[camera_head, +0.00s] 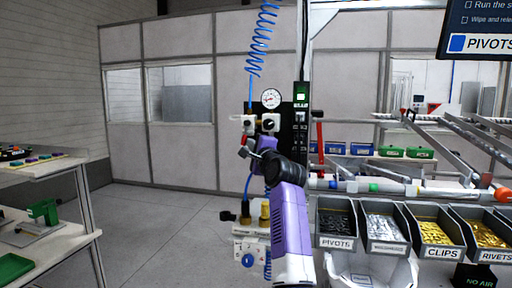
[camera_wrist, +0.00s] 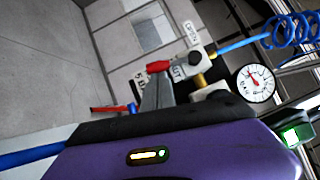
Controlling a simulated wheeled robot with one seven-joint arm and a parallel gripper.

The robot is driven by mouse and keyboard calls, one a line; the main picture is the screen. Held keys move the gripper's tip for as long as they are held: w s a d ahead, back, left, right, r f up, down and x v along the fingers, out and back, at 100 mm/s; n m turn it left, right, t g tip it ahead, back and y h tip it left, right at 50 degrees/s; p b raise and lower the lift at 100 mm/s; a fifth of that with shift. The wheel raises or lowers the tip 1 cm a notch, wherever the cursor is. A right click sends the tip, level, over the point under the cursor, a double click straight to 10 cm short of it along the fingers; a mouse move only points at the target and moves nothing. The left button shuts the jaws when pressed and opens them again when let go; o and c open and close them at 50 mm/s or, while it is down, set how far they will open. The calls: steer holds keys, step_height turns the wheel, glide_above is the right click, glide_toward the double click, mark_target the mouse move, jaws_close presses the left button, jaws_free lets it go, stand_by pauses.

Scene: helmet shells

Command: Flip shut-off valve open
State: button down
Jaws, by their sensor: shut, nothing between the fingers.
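The shut-off valve sits on the air-line assembly by the post. Its red handle (camera_wrist: 158,66) shows in the wrist view, beside white labels too blurred to read. In the head view a small red part (camera_head: 243,141), probably this handle, shows at my gripper. My gripper (camera_wrist: 157,84) is shut with nothing between its grey fingers, and its tip is at or very close to the red handle. I cannot tell whether they touch. The arm and gripper hide part of the valve assembly. The handle's exact angle is unclear.
A round pressure gauge (camera_head: 271,98) and a coiled blue hose (camera_head: 263,38) are just above my gripper. A black panel with a green light (camera_head: 301,97) stands right of it. Parts bins (camera_head: 384,226) line the right side.

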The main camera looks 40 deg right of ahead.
steer(key=w+a+r+m+g+h+b, duration=0.1)
steer(key=w+a+m+h+b, duration=0.1)
steer(key=m+h+b, duration=0.4)
steer(key=w+a+r+m+g+h+b, duration=0.1)
steer(key=m+h+b, duration=0.5)
steer(key=m, duration=0.8)
steer(key=w+a+r+b, duration=0.1)
steer(key=w+a+b, duration=0.1)
steer(key=w, duration=0.1)
steer(key=shift+w+m+b, duration=0.2)
steer(key=shift+m+b, duration=0.2)
steer(key=shift+r, duration=0.2)
